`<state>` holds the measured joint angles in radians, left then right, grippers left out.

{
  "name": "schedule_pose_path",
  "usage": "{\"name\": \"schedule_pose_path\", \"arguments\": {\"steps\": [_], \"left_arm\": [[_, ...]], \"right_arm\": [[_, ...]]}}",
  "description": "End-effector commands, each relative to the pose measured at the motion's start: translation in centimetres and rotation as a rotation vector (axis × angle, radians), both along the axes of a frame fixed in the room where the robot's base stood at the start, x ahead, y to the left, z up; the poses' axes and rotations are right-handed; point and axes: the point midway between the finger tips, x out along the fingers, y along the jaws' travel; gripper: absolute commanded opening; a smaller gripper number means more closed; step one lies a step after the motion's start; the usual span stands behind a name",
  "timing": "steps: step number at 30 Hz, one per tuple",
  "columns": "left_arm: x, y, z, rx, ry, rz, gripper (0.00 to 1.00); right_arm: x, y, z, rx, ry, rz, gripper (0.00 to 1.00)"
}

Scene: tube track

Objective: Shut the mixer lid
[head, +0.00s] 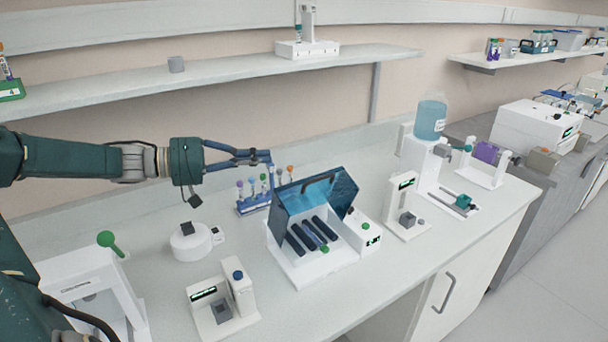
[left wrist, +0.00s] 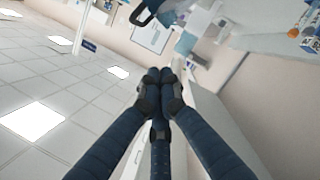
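The mixer (head: 292,275) is a white box on the bench, with dark rollers and a green-capped tube inside. Its translucent blue lid (head: 292,197) stands raised, with a dark handle (head: 320,181) on it. My left gripper (head: 268,159) is to the left of and behind the lid, above the tube rack, apparently not touching the lid. In the left wrist view its fingers (left wrist: 160,78) meet at the tips with nothing seen between them. A dark curved piece at the top there may be the lid handle. My right gripper is out of view.
A tube rack (head: 252,203) with colored caps stands behind the mixer. A small white device (head: 191,243) and a display unit (head: 222,312) are to the left. A scale-like device (head: 403,205) and a blue bottle (head: 431,118) are to the right. A shelf (head: 205,82) runs above.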

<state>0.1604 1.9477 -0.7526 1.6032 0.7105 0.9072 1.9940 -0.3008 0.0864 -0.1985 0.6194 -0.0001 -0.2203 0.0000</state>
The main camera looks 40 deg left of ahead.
Motion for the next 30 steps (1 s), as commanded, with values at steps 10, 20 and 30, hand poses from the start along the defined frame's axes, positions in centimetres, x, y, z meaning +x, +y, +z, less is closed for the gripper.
{"name": "schedule_pose_path", "arguments": {"steps": [10,20,30], "left_arm": [[4.2,-3.0,-0.9,-0.002,0.004,-0.003,0.00],[7.1,-4.9,-1.5,0.000,0.004,0.001,0.00],[6.0,-7.9,-2.8,-0.003,0.001,0.001,0.00]], "right_arm": [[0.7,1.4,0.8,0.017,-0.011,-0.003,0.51],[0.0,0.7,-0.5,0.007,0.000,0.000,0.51],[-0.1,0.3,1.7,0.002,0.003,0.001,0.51]]}}
